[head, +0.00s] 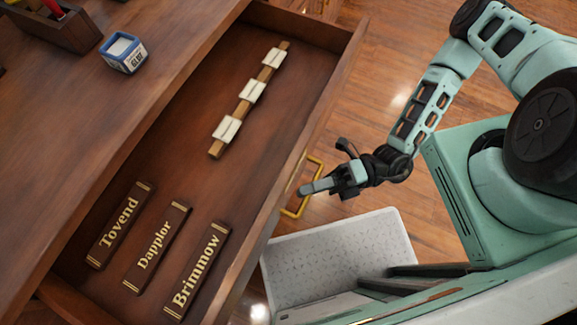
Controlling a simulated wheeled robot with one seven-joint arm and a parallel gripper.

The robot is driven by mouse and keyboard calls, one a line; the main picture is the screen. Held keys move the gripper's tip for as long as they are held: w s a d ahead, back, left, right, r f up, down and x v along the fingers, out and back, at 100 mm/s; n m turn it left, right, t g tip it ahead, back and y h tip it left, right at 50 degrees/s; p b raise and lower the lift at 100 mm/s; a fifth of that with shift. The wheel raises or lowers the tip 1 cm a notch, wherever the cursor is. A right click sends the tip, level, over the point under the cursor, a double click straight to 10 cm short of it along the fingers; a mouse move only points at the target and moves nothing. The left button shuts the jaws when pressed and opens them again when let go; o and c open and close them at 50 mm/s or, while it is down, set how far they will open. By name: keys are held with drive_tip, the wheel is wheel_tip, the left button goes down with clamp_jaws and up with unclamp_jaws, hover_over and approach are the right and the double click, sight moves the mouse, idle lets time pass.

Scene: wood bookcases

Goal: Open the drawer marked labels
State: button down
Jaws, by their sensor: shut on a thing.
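A wide wooden drawer (185,170) stands pulled out from the desk. Its front panel slants across the middle of the head view, and any marking on its outer face is hidden from this angle. A yellow bar handle (316,168) sticks out from the front panel. My gripper (308,188) is at the handle, shut on it, with its fingers crossing the middle of the bar. Three dark name plates lie in the drawer: Tovend (119,226), Dapplor (157,247) and Brimmow (198,270). A wooden stick (242,108) with three white pieces on it lies farther back.
The desk top (110,110) overhangs the drawer at left. On it stand a small blue and white box (123,53) and a wooden holder (62,28). A pale speckled panel (335,250) is below my gripper. Wood floor (390,60) shows beyond the drawer.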

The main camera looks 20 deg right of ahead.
drive_tip(key=shift+s+d, duration=0.6)
drive_tip(key=shift+d, duration=0.2)
drive_tip(key=c, duration=1.5)
unclamp_jaws()
drive_tip(key=d+f+b, duration=0.1)
drive_tip(key=d, duration=0.7)
drive_tip(key=w+d+f+b, duration=0.1)
drive_tip(key=d, duration=0.8)
drive_tip(key=shift+w+d+f, duration=0.15)
drive_tip(key=shift+w+f, duration=0.1)
